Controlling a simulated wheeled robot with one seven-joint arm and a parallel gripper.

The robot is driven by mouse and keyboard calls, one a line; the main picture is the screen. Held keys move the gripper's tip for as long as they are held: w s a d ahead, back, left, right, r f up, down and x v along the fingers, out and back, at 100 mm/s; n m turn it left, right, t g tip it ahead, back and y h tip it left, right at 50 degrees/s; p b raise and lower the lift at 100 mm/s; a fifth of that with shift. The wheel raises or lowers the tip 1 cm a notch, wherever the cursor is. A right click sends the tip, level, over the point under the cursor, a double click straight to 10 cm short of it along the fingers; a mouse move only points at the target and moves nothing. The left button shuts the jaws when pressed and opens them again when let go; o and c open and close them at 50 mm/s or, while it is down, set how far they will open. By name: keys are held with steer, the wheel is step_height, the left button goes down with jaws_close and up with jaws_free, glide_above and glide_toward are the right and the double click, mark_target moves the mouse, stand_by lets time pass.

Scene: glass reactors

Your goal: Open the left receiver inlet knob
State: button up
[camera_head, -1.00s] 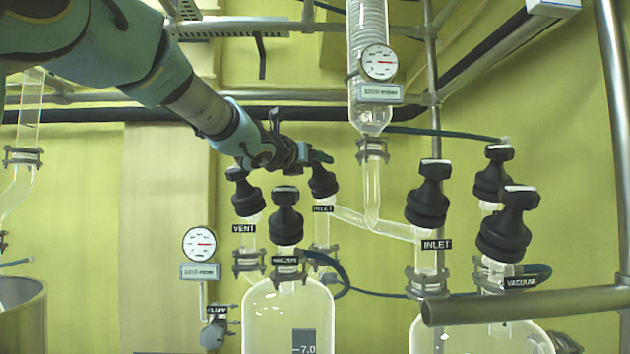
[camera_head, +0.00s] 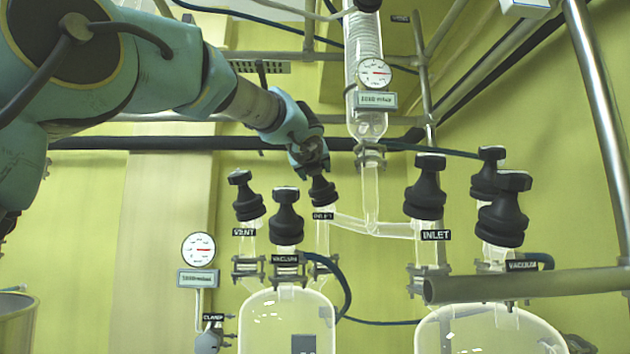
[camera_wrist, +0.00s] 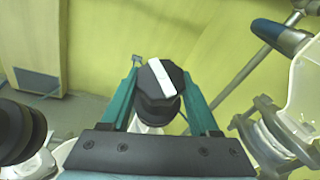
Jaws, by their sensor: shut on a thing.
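The left receiver inlet knob (camera_head: 322,190) is black and sits on a glass neck above a small INLET label, at the back of the left vessel. My gripper (camera_head: 312,168) reaches it from above in the head view and hides its top. In the wrist view the knob (camera_wrist: 158,82) stands between the two teal fingers of my gripper (camera_wrist: 158,88). The fingers are shut on the knob.
The black VENT knob (camera_head: 245,197) and VACUUM knob (camera_head: 286,215) stand close on the left. A glass tube (camera_head: 370,200) joins on the right. The right INLET knob (camera_head: 426,187) and a grey pipe (camera_head: 520,286) are farther right.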

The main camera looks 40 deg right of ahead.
steer(key=shift+s+d+r+n+t+y+p, duration=0.1)
steer(key=shift+n+t+y+p, duration=0.15)
steer(key=shift+n+y, duration=0.25)
steer(key=shift+r+n+t+y+p, duration=0.1)
steer(key=shift+n+t+y+p, duration=0.15)
steer(key=shift+n+y, duration=0.25)
steer(key=n+y+p, duration=0.2)
steer(key=n+p, duration=0.1)
steer(key=shift+r+t+y, duration=0.15)
steer(key=shift+t+y, duration=0.15)
steer(key=shift+t, duration=0.1)
steer(key=n+y+p, duration=0.2)
steer(key=p, duration=0.1)
steer(key=shift+f, duration=0.2)
steer(key=shift+f+n+y, duration=0.15)
steer(key=shift+n+y, duration=0.15)
steer(key=shift+n, duration=0.1)
steer(key=o, duration=1.4)
